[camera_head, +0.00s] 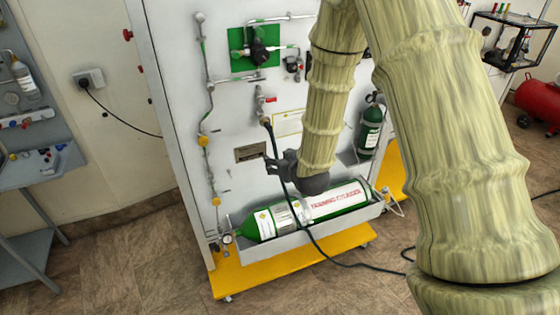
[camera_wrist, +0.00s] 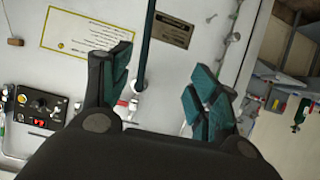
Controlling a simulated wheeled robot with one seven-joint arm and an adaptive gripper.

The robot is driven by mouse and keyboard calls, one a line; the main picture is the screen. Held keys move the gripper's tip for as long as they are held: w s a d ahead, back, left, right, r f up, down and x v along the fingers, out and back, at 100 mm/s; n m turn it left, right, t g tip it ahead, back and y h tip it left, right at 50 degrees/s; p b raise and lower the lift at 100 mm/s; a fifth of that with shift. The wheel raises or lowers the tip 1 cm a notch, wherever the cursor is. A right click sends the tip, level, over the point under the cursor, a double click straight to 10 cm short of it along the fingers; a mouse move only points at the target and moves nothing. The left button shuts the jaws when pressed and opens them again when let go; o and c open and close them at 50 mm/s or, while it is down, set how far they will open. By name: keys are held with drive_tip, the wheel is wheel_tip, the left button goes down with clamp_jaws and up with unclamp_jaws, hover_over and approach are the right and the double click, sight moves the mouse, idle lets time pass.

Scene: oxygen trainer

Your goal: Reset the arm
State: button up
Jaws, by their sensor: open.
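My arm, in a pale wood-like finish, fills the right of the head view and reaches down in front of the white oxygen trainer panel (camera_head: 235,115). My gripper (camera_head: 272,166) is at the panel's lower middle, above the green and white training cylinder (camera_head: 335,203). In the wrist view its two teal-padded fingers (camera_wrist: 160,95) stand apart. A dark hose (camera_wrist: 146,45) shows between and beyond them; I cannot tell whether it touches a finger. The hose (camera_head: 276,150) hangs from the red-handled valve (camera_head: 265,100), passing close by the gripper in the head view.
The cylinder lies in a tray on a yellow wheeled base (camera_head: 290,268). A small green cylinder (camera_head: 371,128) stands at the panel's right. A grey bench (camera_head: 40,170) is at the far left. The hose trails over the floor. Open floor (camera_head: 140,265) lies at lower left.

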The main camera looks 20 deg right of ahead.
drive_tip(key=s+a+f+g+b, duration=0.1)
drive_tip(key=s+f+g, duration=0.2)
drive_tip(key=s+f, duration=0.7)
drive_tip(key=s+a+f+g+b, duration=0.1)
drive_tip(key=s+f+g, duration=0.2)
drive_tip(key=s+f, duration=0.8)
drive_tip(key=s+f+g, duration=0.2)
drive_tip(key=s+f, duration=0.2)
drive_tip(key=s, duration=0.4)
drive_tip(key=s+a+f+g, duration=0.1)
drive_tip(key=s+f+g, duration=0.1)
drive_tip(key=s+f, duration=0.3)
drive_tip(key=s+f+m+g+b, duration=0.1)
drive_tip(key=s+f, duration=0.4)
drive_tip(key=s, duration=0.5)
drive_tip(key=shift+s+a+g, duration=0.15)
drive_tip(key=shift+s+g, duration=0.15)
drive_tip(key=shift+g, duration=0.6)
drive_tip(key=shift+r, duration=0.1)
